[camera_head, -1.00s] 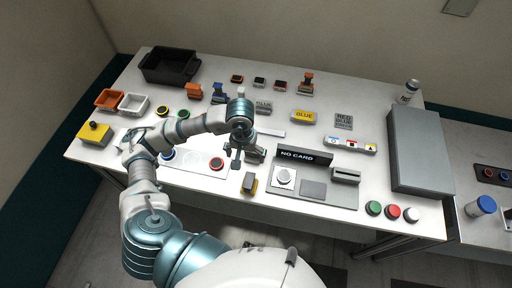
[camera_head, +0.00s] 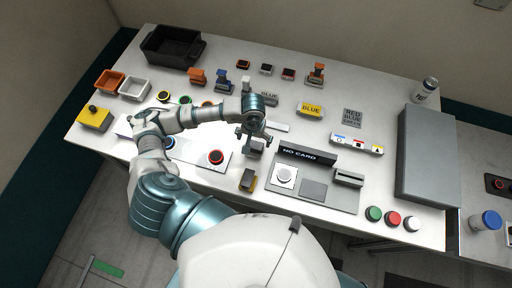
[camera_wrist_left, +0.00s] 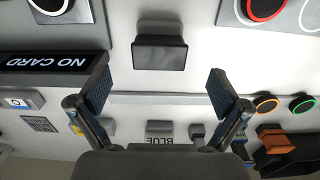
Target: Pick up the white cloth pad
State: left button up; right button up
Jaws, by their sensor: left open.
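I cannot pick out a cloth pad with certainty. A flat white strip (camera_head: 277,127) lies on the table just behind and right of my left gripper (camera_head: 254,138). The strip also shows in the left wrist view (camera_wrist_left: 160,98), running across between the fingers. My left gripper is open and empty, pointing down over the table. A dark grey block (camera_wrist_left: 160,54) stands near the gap between its fingers in the left wrist view. In the head view this block (camera_head: 257,148) is partly hidden by the gripper. My right gripper is not in view.
The NO CARD panel (camera_head: 307,155) stands right of the gripper. A yellow and dark block (camera_head: 248,180) is at the front edge. A red-ringed button (camera_head: 215,157) lies left. A BLUE label block (camera_head: 311,109) and a large grey box (camera_head: 428,155) are farther right.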

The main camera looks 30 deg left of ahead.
aim_at(254, 143)
pick_arm(q)
jog(key=f, duration=0.2)
jog(key=a+f+p, duration=0.1)
jog(key=shift+w+f, duration=0.25)
jog(key=shift+f, duration=0.15)
jog(key=f, duration=0.2)
jog(key=f+p, duration=0.1)
jog(key=shift+w+d+f, duration=0.2)
jog(key=shift+w+f, duration=0.05)
jog(key=shift+f, duration=0.1)
jog(key=shift+d+f, duration=0.15)
jog(key=shift+f, duration=0.1)
jog(key=shift+d, duration=0.2)
jog(key=shift+c, duration=0.8)
jog(key=c, duration=0.8)
jog(key=shift+a, duration=0.1)
jog(key=shift+c, duration=1.4)
jog(key=shift+a+f, duration=0.1)
jog(key=shift+a, duration=0.05)
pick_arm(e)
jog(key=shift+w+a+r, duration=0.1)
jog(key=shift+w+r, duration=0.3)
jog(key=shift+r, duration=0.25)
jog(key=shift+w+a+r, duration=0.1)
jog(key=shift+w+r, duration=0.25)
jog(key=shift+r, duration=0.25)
